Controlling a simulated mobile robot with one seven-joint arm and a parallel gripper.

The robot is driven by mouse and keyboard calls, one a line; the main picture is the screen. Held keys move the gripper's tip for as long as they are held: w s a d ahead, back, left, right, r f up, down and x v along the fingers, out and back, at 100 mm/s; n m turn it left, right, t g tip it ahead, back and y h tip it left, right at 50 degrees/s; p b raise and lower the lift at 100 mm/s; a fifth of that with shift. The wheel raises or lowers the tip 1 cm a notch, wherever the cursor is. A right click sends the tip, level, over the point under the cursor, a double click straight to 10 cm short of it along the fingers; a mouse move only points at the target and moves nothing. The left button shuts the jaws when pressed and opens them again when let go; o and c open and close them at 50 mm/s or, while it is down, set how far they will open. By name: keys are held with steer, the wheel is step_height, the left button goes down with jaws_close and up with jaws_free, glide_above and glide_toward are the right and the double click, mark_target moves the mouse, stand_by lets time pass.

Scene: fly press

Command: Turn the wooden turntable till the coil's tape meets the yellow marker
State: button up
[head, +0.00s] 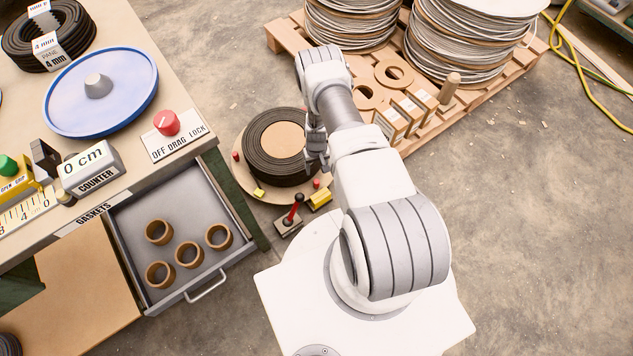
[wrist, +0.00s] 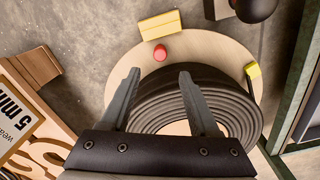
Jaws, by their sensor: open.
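The wooden turntable (head: 243,182) stands low beside the bench, with a dark coil (head: 254,160) lying on it. A small yellow piece, seemingly the coil's tape (head: 259,194), is at the coil's outer edge; it also shows in the wrist view (wrist: 253,70). A yellow block, seemingly the marker (head: 320,198), sits at the turntable's rim and shows in the wrist view (wrist: 160,25). The tape and block are clearly apart. A red peg (wrist: 160,52) stands on the disc near the block. My gripper (wrist: 159,73) is open over the coil's edge, fingertips short of the peg.
Another red peg (head: 236,156) is on the disc's left. A pallet (head: 283,36) with wire spools is behind. An open drawer (head: 180,200) with several rings juts out at left.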

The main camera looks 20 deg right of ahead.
mark_target(316, 181)
step_height(316, 181, down, 9)
steer(key=b, duration=0.3)
steer(key=shift+f+b, duration=0.2)
steer(key=shift+b, duration=0.1)
jaws_close()
stand_by(1.1)
